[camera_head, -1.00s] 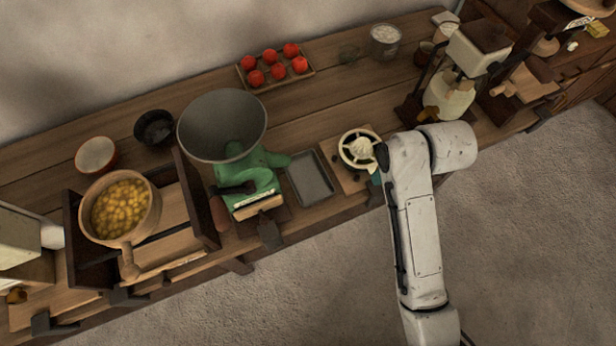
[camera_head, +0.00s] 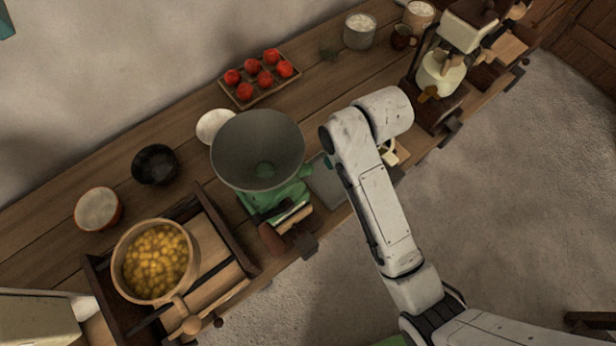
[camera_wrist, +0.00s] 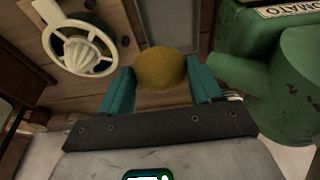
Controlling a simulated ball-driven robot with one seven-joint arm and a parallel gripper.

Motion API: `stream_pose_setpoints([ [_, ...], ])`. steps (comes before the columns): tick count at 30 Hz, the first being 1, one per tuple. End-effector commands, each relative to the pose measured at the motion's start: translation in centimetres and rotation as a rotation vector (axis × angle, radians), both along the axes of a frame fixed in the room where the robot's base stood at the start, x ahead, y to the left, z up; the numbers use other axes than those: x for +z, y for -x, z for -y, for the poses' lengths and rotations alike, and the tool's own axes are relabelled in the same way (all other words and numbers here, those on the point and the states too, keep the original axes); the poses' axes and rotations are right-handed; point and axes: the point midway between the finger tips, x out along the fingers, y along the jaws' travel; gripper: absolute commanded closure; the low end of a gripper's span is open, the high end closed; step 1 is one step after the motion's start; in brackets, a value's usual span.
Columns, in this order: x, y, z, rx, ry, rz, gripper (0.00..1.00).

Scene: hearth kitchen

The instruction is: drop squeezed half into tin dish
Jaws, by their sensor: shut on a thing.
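My gripper (camera_wrist: 161,78) has its teal fingers shut on the squeezed half (camera_wrist: 160,68), a rounded brownish-yellow fruit piece, in the wrist view. The tin dish is a shallow grey rectangular tray (camera_wrist: 172,22). In the wrist view it lies just past the held half, which overlaps its near part. In the head view the tin dish (camera_head: 328,188) is right of the green mill and partly covered by my arm. Only a bit of a teal finger (camera_head: 328,162) shows there, over the dish. The half is hidden in the head view.
A white juicer (camera_wrist: 80,48) stands left of the dish in the wrist view. The green tomato mill (camera_head: 270,195) with its wide hopper stands close on the dish's other side. A tomato tray (camera_head: 262,97) and a pot of yellow pieces (camera_head: 188,235) are farther off.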

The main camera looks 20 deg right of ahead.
Motion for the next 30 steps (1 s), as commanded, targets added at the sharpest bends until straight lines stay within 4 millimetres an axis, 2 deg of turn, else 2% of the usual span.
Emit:
stream_pose_setpoints([
  [5, -0.6, 0.0, 0.1, -0.001, 0.000, -0.002, 0.73],
  [19, -5.3, 0.0, 0.0, -0.001, 0.000, -0.002, 0.73],
  [30, -6.0, 0.0, 0.0, -0.001, 0.000, 0.000, 0.73],
])
